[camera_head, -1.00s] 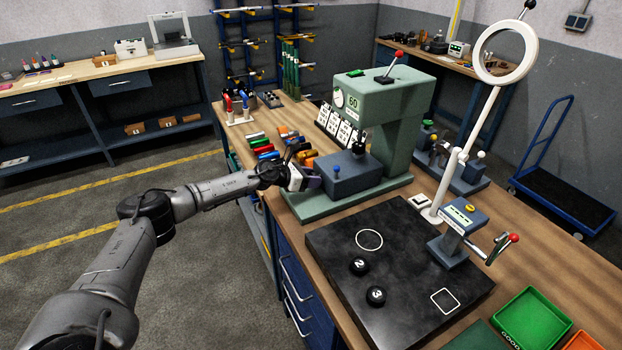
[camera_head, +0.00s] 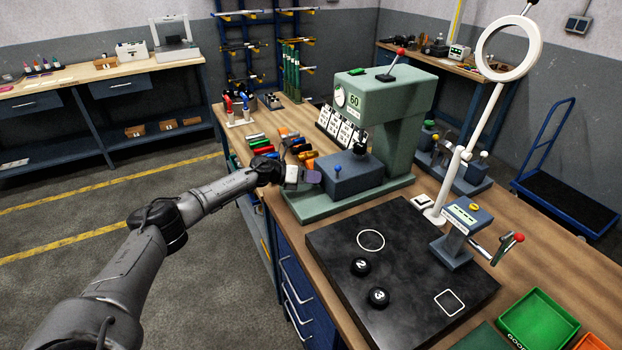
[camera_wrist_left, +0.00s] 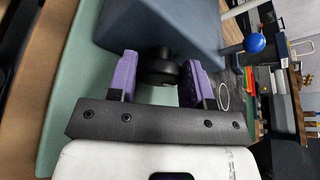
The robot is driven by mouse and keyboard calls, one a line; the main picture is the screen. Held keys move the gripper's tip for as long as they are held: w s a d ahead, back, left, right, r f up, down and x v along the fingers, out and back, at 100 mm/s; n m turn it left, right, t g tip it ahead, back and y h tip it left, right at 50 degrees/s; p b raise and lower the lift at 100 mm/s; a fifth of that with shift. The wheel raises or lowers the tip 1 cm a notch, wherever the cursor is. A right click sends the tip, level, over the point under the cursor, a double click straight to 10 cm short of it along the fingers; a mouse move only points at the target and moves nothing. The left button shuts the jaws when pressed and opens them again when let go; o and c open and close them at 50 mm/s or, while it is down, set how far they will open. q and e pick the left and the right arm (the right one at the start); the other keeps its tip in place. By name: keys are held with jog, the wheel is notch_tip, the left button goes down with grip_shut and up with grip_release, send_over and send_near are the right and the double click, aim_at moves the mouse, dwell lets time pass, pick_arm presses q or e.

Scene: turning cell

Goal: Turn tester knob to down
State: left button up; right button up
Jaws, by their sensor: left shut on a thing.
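The tester is a green machine (camera_head: 385,105) with a small screen and a red-tipped lever on top. A blue-grey block (camera_head: 352,177) with a blue ball lever sits on its green base. My left gripper (camera_head: 313,177) is at the block's left side. In the left wrist view a round black knob (camera_wrist_left: 163,68) stands out from the block's face (camera_wrist_left: 165,25). The purple fingers of my left gripper (camera_wrist_left: 160,78) are shut on this knob, one on each side. The knob is hidden in the head view, and no pointer mark on it shows. My right gripper is not in view.
Several coloured tools (camera_head: 275,148) lie on the bench just behind my left gripper. A black plate (camera_head: 400,265) with two numbered black pucks lies in front of the tester. A white ring magnifier (camera_head: 490,100) stands to the right. A green tray (camera_head: 538,320) is at the front right.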

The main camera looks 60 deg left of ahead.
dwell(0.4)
pick_arm(q)
jog(key=o, duration=0.9)
jog(key=shift+s, duration=0.1)
jog(key=shift+s+a+r, duration=0.2)
jog(key=shift+s+a, duration=0.1)
jog(key=shift+s, duration=0.25)
jog(key=p+v, duration=0.2)
jog(key=v, duration=1)
jog(key=shift+s+r, duration=0.1)
jog(key=shift+s, duration=0.05)
